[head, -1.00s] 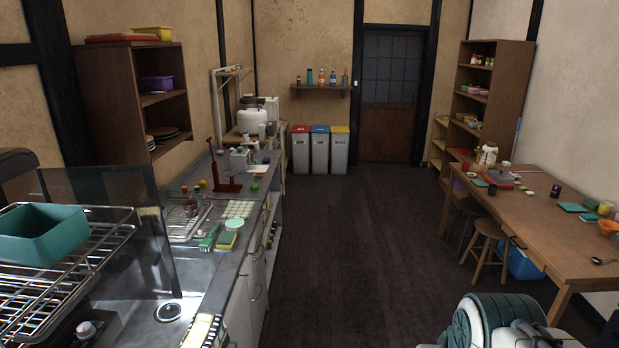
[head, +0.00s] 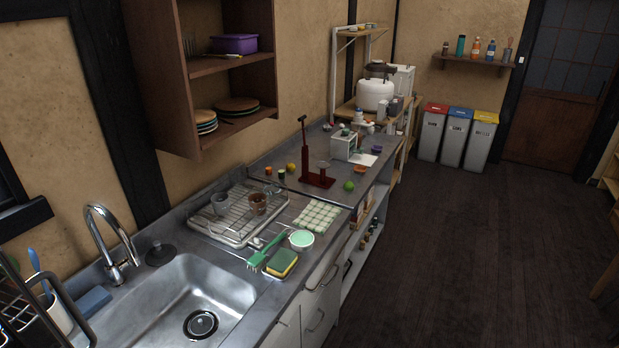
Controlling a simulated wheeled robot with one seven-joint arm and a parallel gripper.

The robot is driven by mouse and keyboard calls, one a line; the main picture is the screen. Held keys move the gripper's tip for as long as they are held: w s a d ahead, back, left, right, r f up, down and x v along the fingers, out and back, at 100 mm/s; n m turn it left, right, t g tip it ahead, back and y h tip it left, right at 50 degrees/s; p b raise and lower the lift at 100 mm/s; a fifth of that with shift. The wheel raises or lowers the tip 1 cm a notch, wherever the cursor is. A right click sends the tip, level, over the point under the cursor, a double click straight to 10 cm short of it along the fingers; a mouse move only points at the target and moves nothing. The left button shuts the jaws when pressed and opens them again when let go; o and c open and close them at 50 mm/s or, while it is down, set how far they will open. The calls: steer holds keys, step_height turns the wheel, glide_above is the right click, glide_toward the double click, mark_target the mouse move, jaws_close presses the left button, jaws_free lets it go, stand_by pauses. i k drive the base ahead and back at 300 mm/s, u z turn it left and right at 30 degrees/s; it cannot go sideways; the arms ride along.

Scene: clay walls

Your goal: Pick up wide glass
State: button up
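A metal dish rack (head: 236,232) stands on the grey counter right of the sink. A clear glass (head: 220,204) is in its left part, and a brownish glass or cup (head: 258,204) is to the right of it. Both look upright. I cannot tell for sure which one is the wide glass. My gripper is not in view.
The sink (head: 190,298) and tap (head: 107,240) are at the left front. A green brush (head: 266,250), a sponge (head: 282,263) and a mint bowl (head: 301,239) lie near the counter's front edge. A red stand (head: 316,178) is behind. The dark floor (head: 450,260) is clear.

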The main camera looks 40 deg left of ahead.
mark_target(272, 190)
steer(key=u, duration=0.1)
steer(key=i, duration=1.6)
steer(key=u, duration=0.8)
steer(key=i, duration=1.15)
steer(key=u, duration=1.8)
steer(key=i, duration=0.85)
steer(key=u, duration=0.6)
